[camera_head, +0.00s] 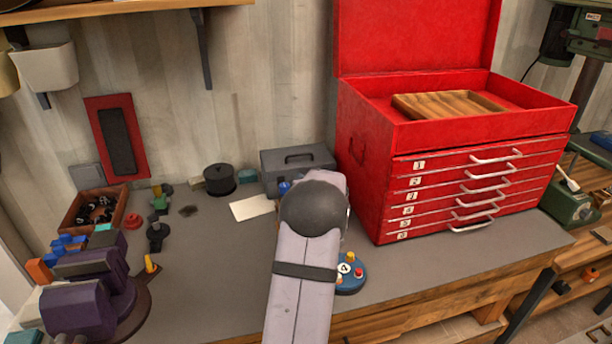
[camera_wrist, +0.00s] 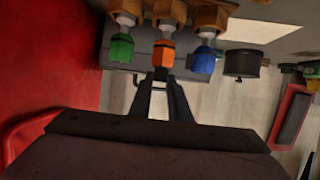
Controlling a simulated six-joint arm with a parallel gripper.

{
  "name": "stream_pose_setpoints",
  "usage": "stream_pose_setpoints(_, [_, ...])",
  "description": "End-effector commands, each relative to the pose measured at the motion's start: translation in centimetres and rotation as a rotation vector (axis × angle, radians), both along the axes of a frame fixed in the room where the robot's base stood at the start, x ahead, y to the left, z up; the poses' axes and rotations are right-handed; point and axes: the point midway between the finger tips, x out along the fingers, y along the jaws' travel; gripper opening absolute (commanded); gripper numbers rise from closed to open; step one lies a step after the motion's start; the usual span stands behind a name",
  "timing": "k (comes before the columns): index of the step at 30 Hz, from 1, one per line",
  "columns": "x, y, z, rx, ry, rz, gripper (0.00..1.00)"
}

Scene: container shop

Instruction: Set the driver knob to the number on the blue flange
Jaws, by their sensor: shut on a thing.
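The blue flange (camera_head: 350,284) lies on the bench just right of my arm in the head view. It is a blue disc with red and yellow pegs and a white round label, whose small digit looks like 4. In the wrist view my gripper (camera_wrist: 160,76) is closed at the orange piece (camera_wrist: 164,53), the middle one of three coloured ends on metal shafts. A green piece (camera_wrist: 122,48) and a blue piece (camera_wrist: 204,60) flank it. I cannot make out the driver knob or its setting. My arm hides the gripper in the head view.
A red tool chest (camera_head: 365,180) with numbered drawers stands at the right. A grey case (camera_head: 297,158), black pot (camera_head: 219,179) and white card (camera_head: 252,207) sit at the back. A purple machine (camera_head: 95,300) and parts bin (camera_head: 75,219) are left.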

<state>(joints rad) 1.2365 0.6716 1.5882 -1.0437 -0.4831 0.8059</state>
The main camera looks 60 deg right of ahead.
Motion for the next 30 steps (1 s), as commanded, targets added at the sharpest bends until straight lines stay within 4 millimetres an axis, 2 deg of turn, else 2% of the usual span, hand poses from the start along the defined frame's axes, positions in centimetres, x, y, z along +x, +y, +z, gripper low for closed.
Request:
stream_pose_setpoints(15, [-0.04,0.05,-0.2,0.003,0.001,0.001,0.0])
stream_pose_setpoints(16, [-0.04,0.05,-0.2,0.004,0.002,0.001,0.19])
stream_pose_setpoints(18, [-0.03,0.05,-0.19,0.003,0.001,0.001,0.36])
stream_pose_setpoints(30, [-0.2,0.19,0.04,0.001,0.0,0.001,0.36])
